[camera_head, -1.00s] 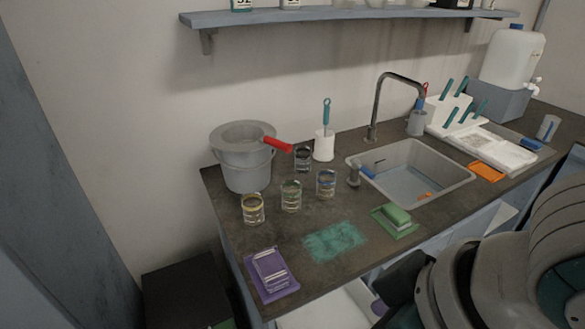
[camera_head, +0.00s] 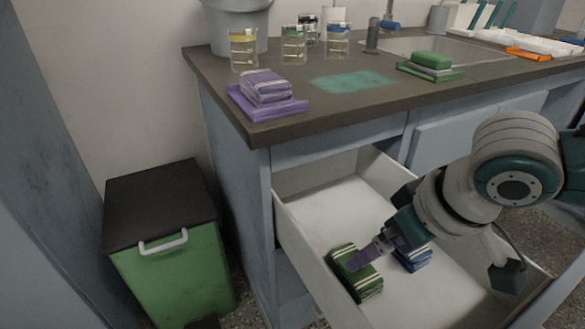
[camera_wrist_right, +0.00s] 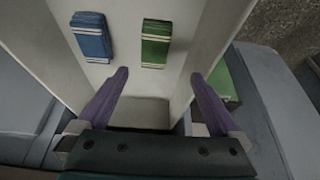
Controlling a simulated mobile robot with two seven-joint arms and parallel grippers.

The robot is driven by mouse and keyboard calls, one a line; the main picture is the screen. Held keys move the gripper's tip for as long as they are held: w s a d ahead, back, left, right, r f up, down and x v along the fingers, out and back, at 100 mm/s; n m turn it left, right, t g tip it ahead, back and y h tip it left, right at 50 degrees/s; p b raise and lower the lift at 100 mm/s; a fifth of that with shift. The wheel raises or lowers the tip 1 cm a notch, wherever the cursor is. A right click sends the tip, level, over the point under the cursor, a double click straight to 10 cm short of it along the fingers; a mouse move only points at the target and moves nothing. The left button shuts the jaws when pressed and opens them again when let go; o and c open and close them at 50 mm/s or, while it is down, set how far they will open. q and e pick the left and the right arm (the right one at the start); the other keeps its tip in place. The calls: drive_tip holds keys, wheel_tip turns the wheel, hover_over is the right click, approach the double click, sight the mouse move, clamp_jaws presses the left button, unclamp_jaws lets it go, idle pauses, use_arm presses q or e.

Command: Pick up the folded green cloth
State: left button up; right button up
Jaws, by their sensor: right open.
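The folded green cloth (camera_head: 367,286), with pale stripes, lies in the open white drawer (camera_head: 312,226) near its front left side. It also shows in the right wrist view (camera_wrist_right: 156,43), upper middle. My right gripper (camera_head: 360,260) is over the drawer, close to the green cloth, and hides part of it in the head view. In the wrist view its two purple fingers (camera_wrist_right: 159,76) are spread, with nothing between them; the cloth appears beyond the tips. My left gripper is in neither view.
A folded blue cloth (camera_head: 413,259) lies in the drawer beside the green one. Drawer walls surround both. A folded purple cloth (camera_head: 265,86) lies on a purple tray on the counter (camera_head: 330,118) above. A green bin (camera_head: 172,275) stands left of the drawer.

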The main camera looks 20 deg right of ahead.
sight(366, 276)
drive_tip(key=f, duration=0.1)
drive_tip(key=d+f+b, duration=0.1)
drive_tip(key=shift+w+f, duration=0.2)
drive_tip(key=shift+f, duration=0.2)
drive_tip(key=b+x, duration=0.3)
drive_tip(key=x, duration=0.1)
drive_tip(key=shift+w+f, duration=0.1)
drive_tip(key=shift+w, duration=0.1)
drive_tip(key=b+x, duration=0.3)
drive_tip(key=x, duration=0.1)
drive_tip(key=shift+w+a+f+b, duration=0.1)
drive_tip(key=shift+w+f+b, duration=0.1)
drive_tip(key=shift+b, duration=0.1)
drive_tip(key=shift+w+f, duration=0.2)
drive_tip(key=shift+f, duration=0.05)
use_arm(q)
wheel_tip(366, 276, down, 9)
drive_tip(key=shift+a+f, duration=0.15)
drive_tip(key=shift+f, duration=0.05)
use_arm(e)
drive_tip(key=shift+r, duration=0.1)
drive_tip(key=shift+f, duration=0.2)
drive_tip(key=c, duration=1.4)
